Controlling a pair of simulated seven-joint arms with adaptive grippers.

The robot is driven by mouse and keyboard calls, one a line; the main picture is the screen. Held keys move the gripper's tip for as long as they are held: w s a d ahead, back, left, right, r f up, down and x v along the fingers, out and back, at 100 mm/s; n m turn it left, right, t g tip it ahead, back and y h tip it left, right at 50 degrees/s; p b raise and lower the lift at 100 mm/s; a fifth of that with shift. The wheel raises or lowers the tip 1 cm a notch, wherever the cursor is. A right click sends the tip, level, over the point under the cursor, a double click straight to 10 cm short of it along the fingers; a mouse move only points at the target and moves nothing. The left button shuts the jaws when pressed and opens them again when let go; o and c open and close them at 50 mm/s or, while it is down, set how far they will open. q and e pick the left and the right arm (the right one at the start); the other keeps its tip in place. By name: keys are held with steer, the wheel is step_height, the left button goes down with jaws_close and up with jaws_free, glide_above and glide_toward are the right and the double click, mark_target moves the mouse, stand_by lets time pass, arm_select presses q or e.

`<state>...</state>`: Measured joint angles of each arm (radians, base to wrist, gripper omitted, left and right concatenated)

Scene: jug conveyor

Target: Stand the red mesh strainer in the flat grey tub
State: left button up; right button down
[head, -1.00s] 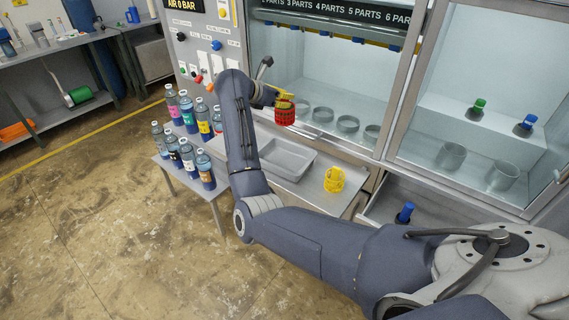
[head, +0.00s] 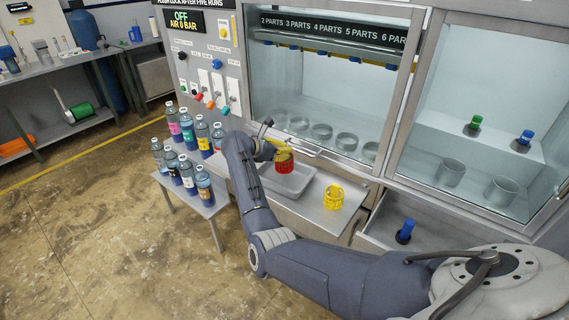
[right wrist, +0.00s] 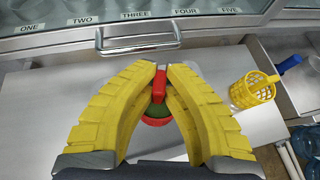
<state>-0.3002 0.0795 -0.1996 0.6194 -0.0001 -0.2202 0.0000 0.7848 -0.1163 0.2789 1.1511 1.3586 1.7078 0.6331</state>
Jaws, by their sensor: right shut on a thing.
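The red mesh strainer (head: 285,166) hangs in my right gripper (head: 276,151), whose yellow fingers are shut on it. In the right wrist view the fingers (right wrist: 161,72) close around the strainer's red handle (right wrist: 160,88), and part of its round red body (right wrist: 154,122) shows below. The flat grey tub (head: 303,187) sits on the metal counter. In the head view the strainer overlaps the tub's back part; I cannot tell whether it touches the tub floor. My arm and gripper hide the tub's left part. My left gripper is not in view.
A yellow mesh strainer (head: 333,197) stands on the counter right of the tub. Several labelled bottles (head: 203,183) stand on a small table to the left. A glass-fronted cabinet (head: 320,80) rises behind. An open drawer with a blue-topped item (head: 405,232) lies to the right.

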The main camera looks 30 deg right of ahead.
mark_target(284, 162)
steer(key=shift+f, duration=2.85)
steer(key=shift+f, duration=0.1)
steer(key=c, duration=1.5)
jaws_free()
